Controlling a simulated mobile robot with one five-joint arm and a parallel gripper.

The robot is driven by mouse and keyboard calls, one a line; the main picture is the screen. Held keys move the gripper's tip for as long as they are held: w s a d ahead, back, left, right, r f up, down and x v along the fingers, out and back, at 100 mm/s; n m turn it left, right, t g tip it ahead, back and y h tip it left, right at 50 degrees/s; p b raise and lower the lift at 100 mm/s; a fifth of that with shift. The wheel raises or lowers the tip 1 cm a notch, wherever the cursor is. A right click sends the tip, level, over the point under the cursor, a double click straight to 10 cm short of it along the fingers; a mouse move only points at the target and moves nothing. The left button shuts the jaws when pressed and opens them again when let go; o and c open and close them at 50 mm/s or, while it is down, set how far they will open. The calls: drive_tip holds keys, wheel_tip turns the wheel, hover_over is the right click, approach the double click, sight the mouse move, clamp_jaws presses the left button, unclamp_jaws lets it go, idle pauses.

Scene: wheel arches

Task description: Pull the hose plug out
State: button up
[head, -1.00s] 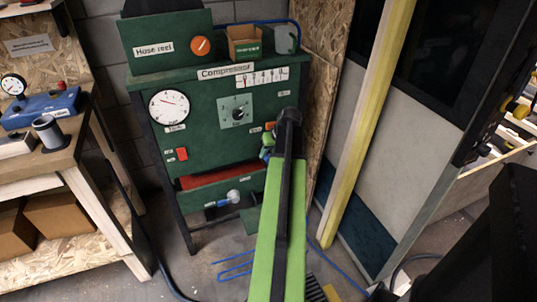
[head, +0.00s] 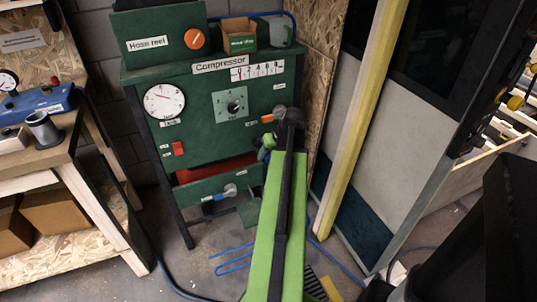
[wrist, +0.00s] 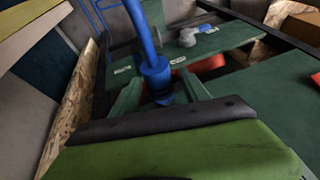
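The hose plug (wrist: 156,72) is blue, with a blue hose rising from it in the wrist view. My gripper (wrist: 162,84) has a finger on each side of it, and they appear to close on the plug. In the head view my gripper (head: 268,145) is at the right side of the green compressor (head: 210,140), by a small orange lever (head: 268,117). My arm hides part of this spot. Whether the plug's tip sits in a socket cannot be seen.
A yellow post (head: 350,130) stands close on the right. A workbench (head: 60,150) is on the left. Blue hose (head: 235,262) lies on the floor.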

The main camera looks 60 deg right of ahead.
drive_tip(key=p+v, duration=1.5)
drive_tip(key=v, duration=0.2)
drive_tip(key=shift+r+p, duration=0.25)
drive_tip(key=shift+p, duration=0.15)
